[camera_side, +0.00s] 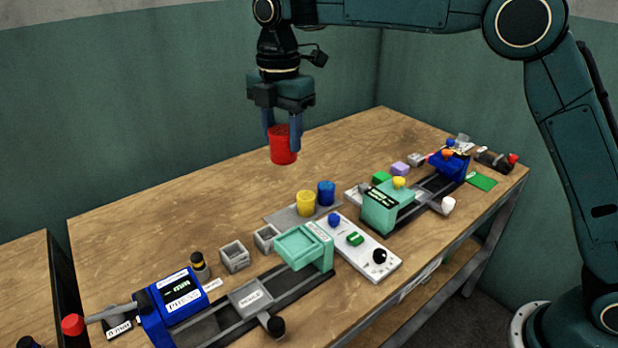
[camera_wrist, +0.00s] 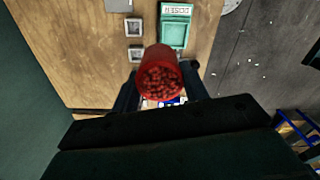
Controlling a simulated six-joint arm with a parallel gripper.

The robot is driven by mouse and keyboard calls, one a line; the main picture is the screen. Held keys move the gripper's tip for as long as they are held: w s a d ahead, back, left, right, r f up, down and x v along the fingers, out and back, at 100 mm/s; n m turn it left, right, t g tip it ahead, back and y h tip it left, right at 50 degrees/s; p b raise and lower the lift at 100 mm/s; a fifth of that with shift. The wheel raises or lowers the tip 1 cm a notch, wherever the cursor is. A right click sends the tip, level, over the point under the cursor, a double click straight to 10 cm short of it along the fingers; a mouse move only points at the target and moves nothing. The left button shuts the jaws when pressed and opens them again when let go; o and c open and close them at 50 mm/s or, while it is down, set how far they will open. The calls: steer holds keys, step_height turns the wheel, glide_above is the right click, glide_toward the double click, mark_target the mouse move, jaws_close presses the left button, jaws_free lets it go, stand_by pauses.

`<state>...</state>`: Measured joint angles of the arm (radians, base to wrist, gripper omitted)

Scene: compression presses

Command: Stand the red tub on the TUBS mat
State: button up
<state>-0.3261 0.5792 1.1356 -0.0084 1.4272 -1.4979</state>
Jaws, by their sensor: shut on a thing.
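The red tub (camera_side: 284,152) is upright between the fingers of my gripper (camera_side: 282,142), held in the air well above the wooden table. In the wrist view the red tub (camera_wrist: 160,50) shows small dark red pieces inside it. My gripper is shut on the tub. A flat grey mat (camera_side: 277,216) lies mid-table, below and slightly right of the held tub. A yellow tub (camera_side: 306,203) and a blue tub (camera_side: 326,193) stand on its right part. No lettering on this mat is readable; its left part looks bare.
A blue press (camera_side: 172,306) and a mint-green tray (camera_side: 299,246) stand in front, with grey square cups (camera_side: 234,256) near the mat. A white control panel (camera_side: 368,250) and a mint-green press (camera_side: 386,208) are to the right. The table's back left is clear.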

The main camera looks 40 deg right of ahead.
steer(key=w+d+f, duration=0.6)
steer(key=w+f, duration=0.2)
steer(key=w, duration=0.4)
glide_above(284, 224)
step_height(284, 224, down, 17)
steer(key=shift+w, duration=0.15)
stand_by(0.3)
steer(key=shift+f, duration=2.05)
steer(key=shift+f, duration=0.15)
steer(key=o, duration=1)
